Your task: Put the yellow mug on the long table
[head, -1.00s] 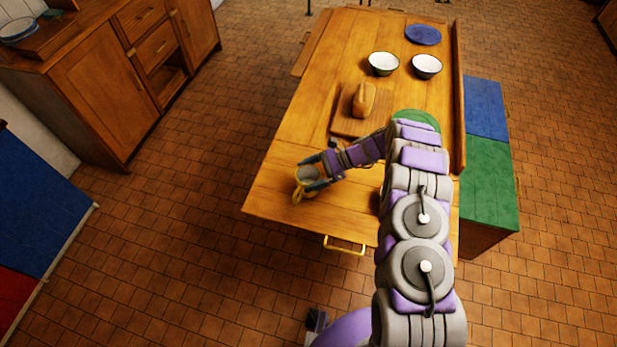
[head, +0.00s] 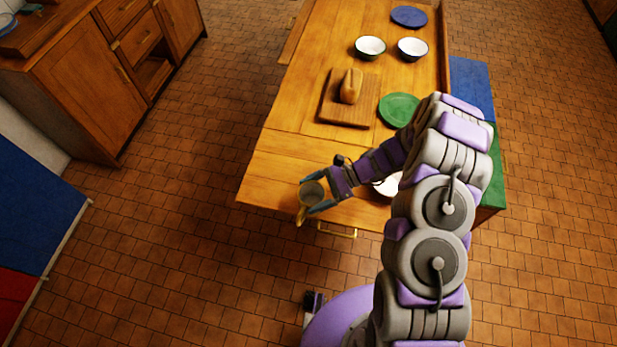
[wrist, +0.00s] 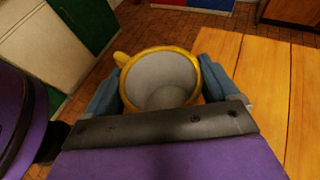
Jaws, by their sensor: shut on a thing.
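The yellow mug (head: 311,194) is upright between the fingers of my gripper (head: 317,197), near the front edge of the long table (head: 262,176). My gripper is shut on the mug. The wrist view shows the mug's yellow rim and pale, empty inside (wrist: 160,80) between the two blue-grey fingers. Its handle points to the left there, and toward the front in the head view. I cannot tell whether the mug's base touches the table top.
A cutting board (head: 332,108) with a loaf (head: 351,86), a green plate (head: 398,109), two bowls (head: 370,47) (head: 412,49) and a blue plate (head: 409,16) stand farther back. A white bowl (head: 386,187) is partly hidden behind my arm. The table's front left is clear.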

